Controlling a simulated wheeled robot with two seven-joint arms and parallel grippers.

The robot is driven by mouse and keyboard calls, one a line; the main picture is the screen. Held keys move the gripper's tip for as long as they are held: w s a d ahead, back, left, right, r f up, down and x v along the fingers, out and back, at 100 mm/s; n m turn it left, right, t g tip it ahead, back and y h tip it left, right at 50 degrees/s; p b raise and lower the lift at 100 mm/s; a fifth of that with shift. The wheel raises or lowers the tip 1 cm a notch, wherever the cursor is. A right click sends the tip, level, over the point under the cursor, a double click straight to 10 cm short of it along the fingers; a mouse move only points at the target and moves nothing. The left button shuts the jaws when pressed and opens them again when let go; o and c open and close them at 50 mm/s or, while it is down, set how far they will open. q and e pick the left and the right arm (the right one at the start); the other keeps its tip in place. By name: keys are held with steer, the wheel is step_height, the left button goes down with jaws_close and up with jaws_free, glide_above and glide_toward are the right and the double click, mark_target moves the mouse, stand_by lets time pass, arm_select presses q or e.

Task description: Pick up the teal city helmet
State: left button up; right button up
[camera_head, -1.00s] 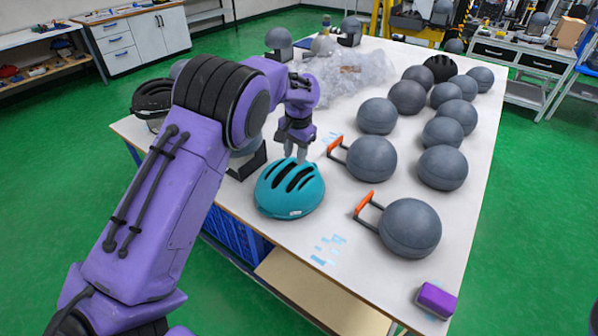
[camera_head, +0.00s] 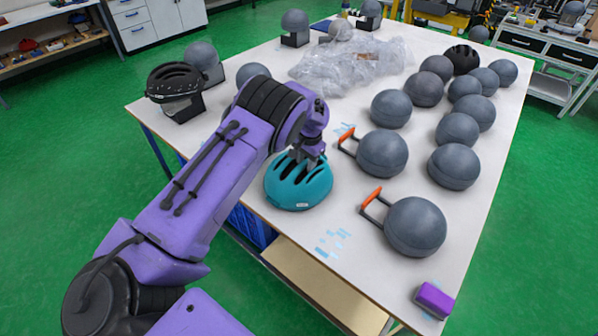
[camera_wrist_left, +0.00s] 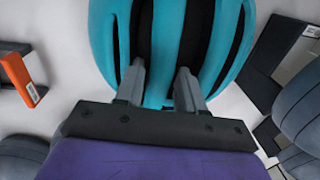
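The teal helmet (camera_head: 300,187) rests on the white table near its left edge, with dark vents between teal ribs. My left gripper (camera_head: 308,158) is at the helmet's top from above. In the left wrist view, the helmet (camera_wrist_left: 240,50) fills the top middle. There the two fingers of my left gripper (camera_wrist_left: 160,76) are apart, one on each side of a teal rib, with the tips over or in the dark vents. I cannot tell how deep the tips sit. My right gripper is not in view.
Grey headforms (camera_head: 381,154) and (camera_head: 415,227), with orange-handled frames, stand to the right of the helmet. Several more stand behind them. A black helmet (camera_head: 174,82) on a stand is at the left edge. Clear plastic (camera_head: 355,65) lies behind. A purple block (camera_head: 434,300) lies at front right.

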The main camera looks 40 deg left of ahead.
arm_select(q)
steer(key=shift+d, duration=0.1)
jaws_close()
